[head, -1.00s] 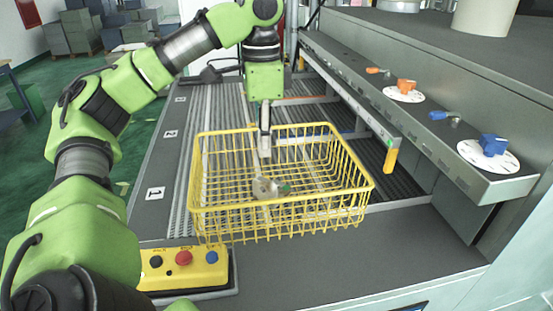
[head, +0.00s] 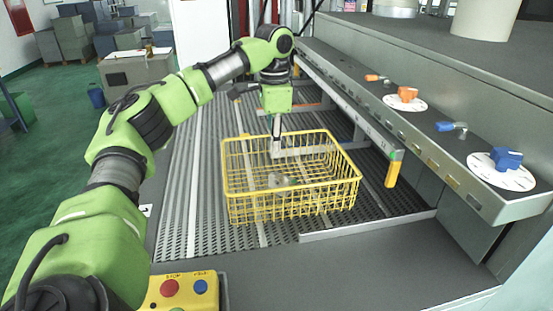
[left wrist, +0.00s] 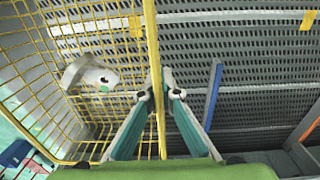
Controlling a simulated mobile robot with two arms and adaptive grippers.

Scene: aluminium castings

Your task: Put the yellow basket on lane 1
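The yellow basket (head: 293,202) is a wire basket over the ribbed roller lanes in the head view. I cannot tell whether its bottom touches them. A pale grey casting (head: 279,180) lies inside; it also shows in the left wrist view (left wrist: 88,76). My left gripper (head: 276,152) points down at the basket's far wall. In the left wrist view its two fingers (left wrist: 160,95) sit on either side of the basket's yellow wire rim (left wrist: 153,45), close against it. My right gripper is not in view.
A sloping grey panel with orange and blue knobs (head: 507,158) runs along the right. A yellow box with red and blue buttons (head: 182,288) is at the front left. A yellow-ended bar (head: 393,170) stands right of the basket. Ribbed lane surface (head: 195,170) is free to the left.

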